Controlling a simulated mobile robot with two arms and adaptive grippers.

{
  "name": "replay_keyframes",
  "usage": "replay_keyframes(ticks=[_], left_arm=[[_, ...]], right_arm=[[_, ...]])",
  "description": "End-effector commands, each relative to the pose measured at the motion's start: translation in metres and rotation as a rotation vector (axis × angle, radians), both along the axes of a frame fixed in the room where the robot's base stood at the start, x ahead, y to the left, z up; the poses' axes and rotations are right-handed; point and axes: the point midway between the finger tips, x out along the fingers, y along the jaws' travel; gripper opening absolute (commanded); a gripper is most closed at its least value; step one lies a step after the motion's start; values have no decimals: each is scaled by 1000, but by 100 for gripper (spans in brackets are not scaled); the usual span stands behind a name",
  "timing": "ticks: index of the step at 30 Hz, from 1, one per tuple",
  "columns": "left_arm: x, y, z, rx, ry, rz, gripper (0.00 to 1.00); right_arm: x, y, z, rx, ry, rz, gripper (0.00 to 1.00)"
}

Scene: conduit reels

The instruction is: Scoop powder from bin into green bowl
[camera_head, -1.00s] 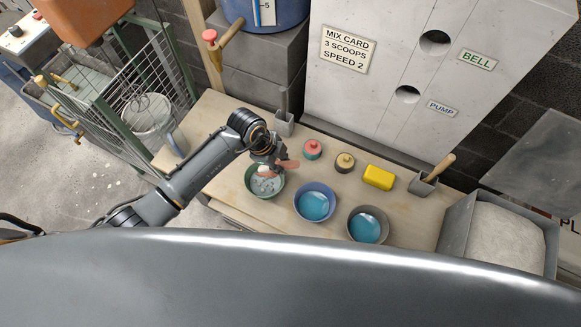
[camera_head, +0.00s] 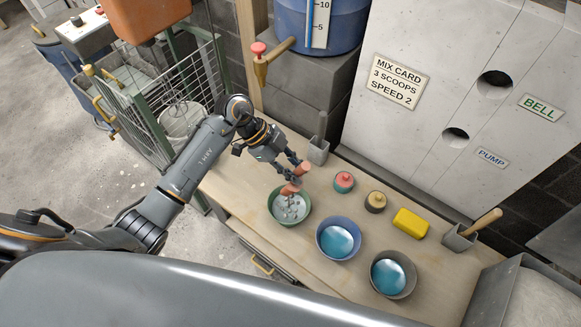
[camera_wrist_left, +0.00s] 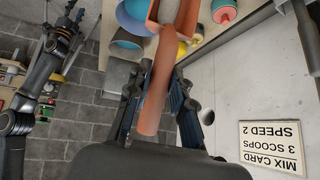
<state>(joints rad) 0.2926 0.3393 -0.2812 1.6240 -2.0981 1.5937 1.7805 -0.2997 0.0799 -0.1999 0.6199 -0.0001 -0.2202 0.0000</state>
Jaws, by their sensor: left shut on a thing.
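My left gripper (camera_head: 294,166) is shut on the handle of a terracotta scoop (camera_head: 290,188). The scoop is tilted over the back rim of the green bowl (camera_head: 276,216), which holds pale grey, lumpy powder (camera_head: 291,207). In the left wrist view the scoop's handle (camera_wrist_left: 154,88) lies between the fingers, and its head is cut off at the top edge. The grey bin (camera_head: 478,290) with pale powder (camera_head: 527,300) stands at the lower right. My right gripper (camera_wrist_left: 68,28) seems to show small at the upper left of the wrist view; its jaws are unclear.
A blue bowl (camera_head: 322,250) and a grey bowl (camera_head: 377,285), both with blue liquid, stand right of the green bowl. A card reads "3 scoops, speed 2".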

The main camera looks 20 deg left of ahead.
Motion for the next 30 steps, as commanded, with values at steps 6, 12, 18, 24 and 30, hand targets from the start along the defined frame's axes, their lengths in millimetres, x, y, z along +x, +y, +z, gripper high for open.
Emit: replay_keyframes(ticks=[6, 12, 18, 24, 30], left_arm=[[5, 13, -13, -69, 27, 6, 0], [7, 18, -11, -118, 44, -2, 0], [1, 3, -15, 10, -2, -1, 0], [-6, -17, -21, 165, -62, -4, 0], [-13, -36, -33, 323, -119, -4, 0]], right_arm=[[0, -2, -14, -2, 0, 1, 40], [-1, -3, -9, -3, 1, 1, 40], [0, -1, 17, -1, 0, 0, 40], [0, -1, 46, -1, 0, 0, 40], [0, 0, 65, 0, 0, 0, 40]])
